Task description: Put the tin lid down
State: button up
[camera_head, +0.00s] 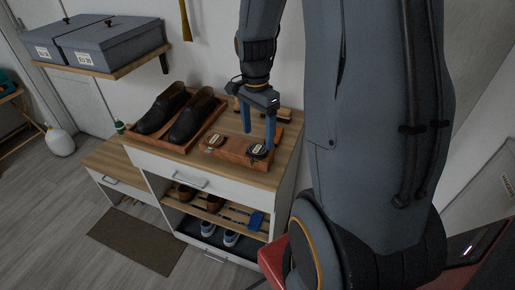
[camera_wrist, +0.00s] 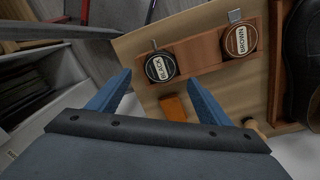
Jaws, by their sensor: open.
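Two round dark shoe-polish tins sit on a reddish wooden holder (camera_head: 230,155) on the cabinet top. In the wrist view, one tin is labelled BLACK (camera_wrist: 161,67) and the other BROWN (camera_wrist: 241,40). Both labelled tops look seated on their tins; I cannot make out a separate tin lid. In the head view, one tin (camera_head: 257,151) is at the right end of the holder and the other (camera_head: 216,141) is to its left. My gripper (camera_head: 259,138) has its blue fingers apart, pointing down at the right-hand tin. In the wrist view my gripper (camera_wrist: 157,75) is empty, with the BLACK tin just beyond its fingertips.
Black shoes (camera_head: 182,115) stand in a wooden tray (camera_head: 180,146) left of the holder. A small orange-brown block (camera_wrist: 173,107) lies on the cabinet top (camera_head: 259,181) beside the holder. Lower shelves hold more shoes (camera_head: 209,229). Grey boxes (camera_head: 112,45) sit on a wall shelf.

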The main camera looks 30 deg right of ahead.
aim_at(258, 148)
jog(key=shift+s+a+f+p, duration=0.15)
jog(key=shift+f+p, duration=0.55)
jog(key=shift+f, duration=1.45)
jog(key=c, duration=1.2)
jog(key=shift+r, duration=0.1)
notch_tip(258, 148, up, 10)
jog(key=b, duration=0.2)
